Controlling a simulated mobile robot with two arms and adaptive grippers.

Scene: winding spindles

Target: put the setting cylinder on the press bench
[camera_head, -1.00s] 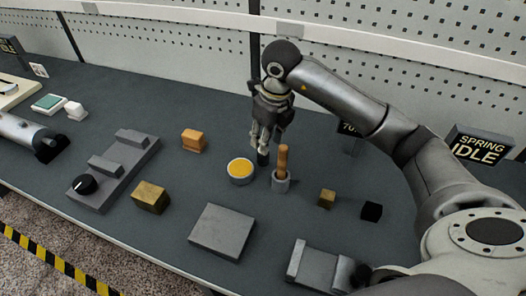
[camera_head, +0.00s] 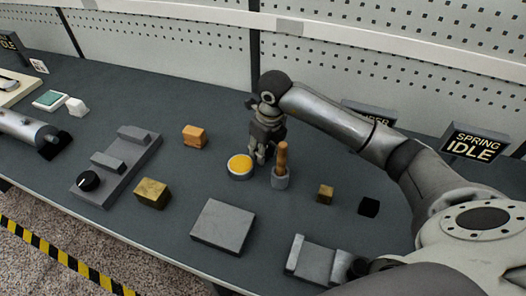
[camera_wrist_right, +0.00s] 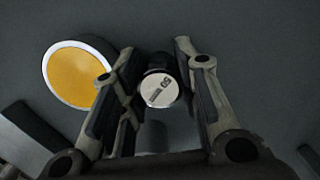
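The setting cylinder appears to be the small dark cylinder (camera_wrist_right: 160,88) with a pale, printed top in the right wrist view. It stands between the fingers of my right gripper (camera_wrist_right: 158,75), with both fingers beside it. The fingers look apart, and I cannot tell whether they touch it. In the head view my right gripper (camera_head: 261,158) is low over the bench and largely hides the cylinder. No label names the press bench; a flat grey square block (camera_head: 223,227) and a grey fixture with raised ends (camera_head: 318,260) stand nearer the front. My left gripper is not in view.
A yellow-topped round tin (camera_head: 240,167) is left of the gripper. A wooden-handled tool in a grey cup (camera_head: 281,175) stands close on the right. Orange (camera_head: 195,136), brass (camera_head: 152,193), small brass (camera_head: 325,194) and black (camera_head: 369,207) blocks lie around. A sign reads "SPRING IDLE" (camera_head: 475,146).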

